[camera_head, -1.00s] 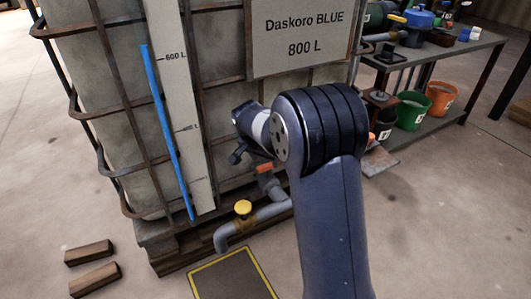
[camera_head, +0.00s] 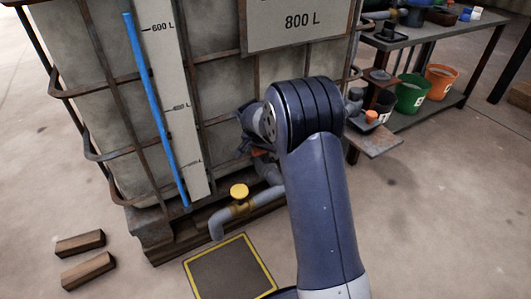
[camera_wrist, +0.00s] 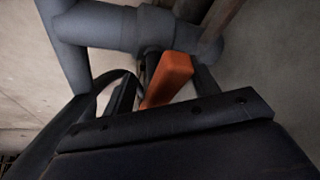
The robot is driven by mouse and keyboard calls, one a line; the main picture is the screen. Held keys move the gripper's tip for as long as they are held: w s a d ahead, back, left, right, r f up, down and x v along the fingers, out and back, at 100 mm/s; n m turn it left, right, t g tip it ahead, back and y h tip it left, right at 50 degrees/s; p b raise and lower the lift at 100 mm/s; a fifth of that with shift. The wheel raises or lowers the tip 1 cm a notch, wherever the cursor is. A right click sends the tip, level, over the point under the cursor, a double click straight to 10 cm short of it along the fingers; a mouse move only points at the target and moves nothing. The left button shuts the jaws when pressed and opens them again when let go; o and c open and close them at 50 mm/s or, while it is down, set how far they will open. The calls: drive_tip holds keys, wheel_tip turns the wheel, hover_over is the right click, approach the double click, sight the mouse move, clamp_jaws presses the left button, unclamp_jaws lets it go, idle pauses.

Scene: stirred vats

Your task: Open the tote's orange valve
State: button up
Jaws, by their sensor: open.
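The orange valve handle (camera_wrist: 168,80) shows large in the wrist view, in front of a grey pipe (camera_wrist: 105,25). In the head view only a small bit of the orange handle (camera_head: 262,152) shows low on the tote (camera_head: 85,65); my arm hides the rest. My gripper (camera_wrist: 160,88) is open, with the handle appearing between its dark fingers in the wrist view. I cannot tell whether either finger touches the handle. In the head view my gripper is mostly hidden behind my wrist.
Two wooden blocks (camera_head: 88,270) lie at lower left. A bench (camera_head: 440,48) with green (camera_head: 411,94) and orange buckets (camera_head: 441,79) stands at right.

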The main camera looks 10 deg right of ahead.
clamp_jaws()
idle(0.6)
